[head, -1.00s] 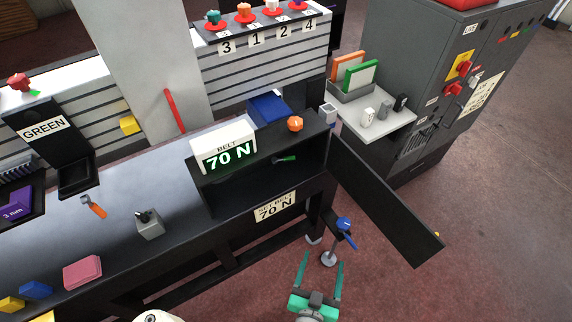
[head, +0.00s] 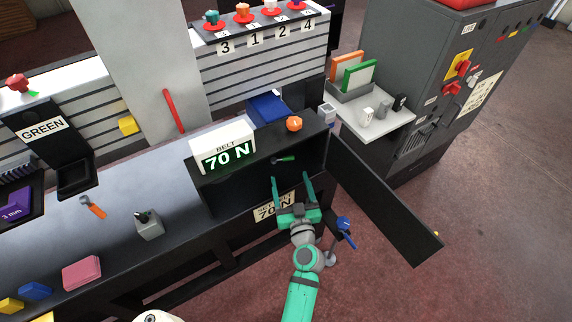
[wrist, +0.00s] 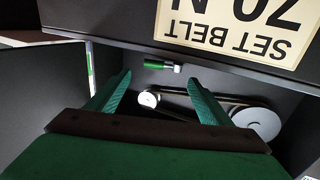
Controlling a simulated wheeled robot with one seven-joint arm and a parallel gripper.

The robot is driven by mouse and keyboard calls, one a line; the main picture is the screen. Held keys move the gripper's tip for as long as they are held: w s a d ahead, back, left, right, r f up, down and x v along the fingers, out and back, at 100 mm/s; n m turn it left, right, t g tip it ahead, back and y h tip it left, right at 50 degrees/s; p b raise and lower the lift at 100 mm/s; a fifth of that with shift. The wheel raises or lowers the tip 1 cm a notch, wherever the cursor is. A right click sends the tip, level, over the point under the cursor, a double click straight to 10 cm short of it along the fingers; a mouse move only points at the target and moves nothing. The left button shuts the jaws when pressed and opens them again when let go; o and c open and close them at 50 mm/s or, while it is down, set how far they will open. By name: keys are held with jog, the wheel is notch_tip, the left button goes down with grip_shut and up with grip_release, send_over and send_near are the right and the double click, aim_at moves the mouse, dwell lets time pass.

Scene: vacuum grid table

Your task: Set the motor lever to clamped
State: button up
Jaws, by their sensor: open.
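A small lever with a green handle (head: 285,159) is inside the open black housing, and I take it for the motor lever. In the wrist view the green handle (wrist: 155,64) lies sideways with a pale metal end at its right. My gripper (head: 290,178) is open and empty at the front of the housing. In the wrist view its fingertips (wrist: 159,80) are apart, with the lever beyond and between them, not touching as far as I can tell. Below the lever a belt links a small pulley (wrist: 148,99) and a large pulley (wrist: 257,122).
The housing door (head: 385,200) stands open at the right. A blue-handled crank (head: 346,230) is beside my wrist at the bench's front. The belt display (head: 225,150) reads 70 N, and a "SET BELT 70 N" label (wrist: 240,25) is on the bench edge. An orange knob (head: 294,124) tops the housing.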

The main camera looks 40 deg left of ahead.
aim_at(285, 160)
jog(key=x, duration=0.7)
jog(key=shift+w+a, duration=0.2)
jog(key=shift+w, duration=0.05)
jog(key=c, duration=1.5)
jog(key=shift+w, duration=0.1)
